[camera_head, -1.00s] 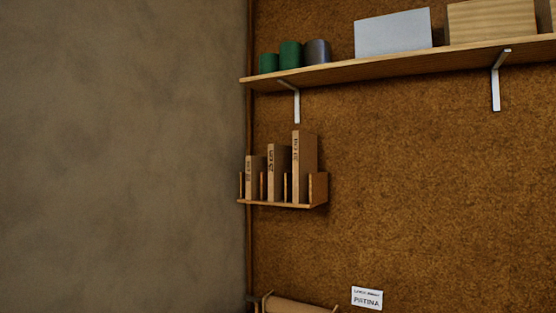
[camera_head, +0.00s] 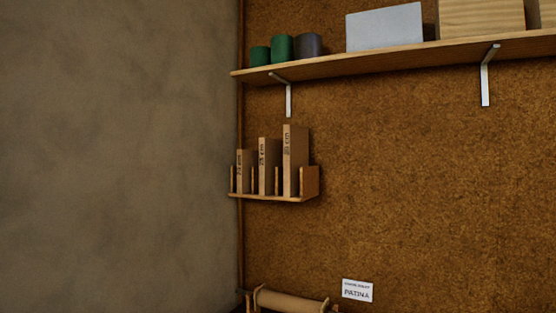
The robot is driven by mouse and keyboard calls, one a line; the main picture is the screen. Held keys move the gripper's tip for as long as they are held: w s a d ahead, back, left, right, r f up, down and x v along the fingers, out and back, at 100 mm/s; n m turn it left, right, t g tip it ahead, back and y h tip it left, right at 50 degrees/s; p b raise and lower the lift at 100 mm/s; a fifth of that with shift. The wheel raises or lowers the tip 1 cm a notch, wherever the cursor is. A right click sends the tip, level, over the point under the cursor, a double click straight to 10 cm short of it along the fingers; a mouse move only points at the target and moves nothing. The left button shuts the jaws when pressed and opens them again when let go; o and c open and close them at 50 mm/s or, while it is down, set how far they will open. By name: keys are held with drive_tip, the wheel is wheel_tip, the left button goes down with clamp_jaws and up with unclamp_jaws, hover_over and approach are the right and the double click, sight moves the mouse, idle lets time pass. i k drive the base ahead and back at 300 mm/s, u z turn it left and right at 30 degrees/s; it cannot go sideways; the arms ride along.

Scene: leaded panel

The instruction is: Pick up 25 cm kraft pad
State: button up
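Three upright kraft pads stand in a small wooden wall rack (camera_head: 309,182) with dividers, rising in height from left to right. Their spines carry dark vertical labels. The middle pad (camera_head: 263,166) has a label that looks like 25 cm, though the print is small and blurred. The shortest pad (camera_head: 240,171) is on its left and the tallest pad (camera_head: 289,160) is on its right; I cannot read their numbers surely. The lower part of each pad is partly behind the rack's dividers. My gripper is not in view.
A wooden shelf (camera_head: 400,58) on white brackets runs above the rack, holding green and grey cylinders, a grey box (camera_head: 385,28) and a wooden box (camera_head: 481,18). A brown roll (camera_head: 290,301) and a PATINA card (camera_head: 357,290) are below. A grey wall (camera_head: 115,150) stands left.

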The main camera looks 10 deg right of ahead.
sight(270, 151)
drive_tip(key=u, duration=0.35)
drive_tip(key=i, duration=1.05)
drive_tip(key=u, duration=0.45)
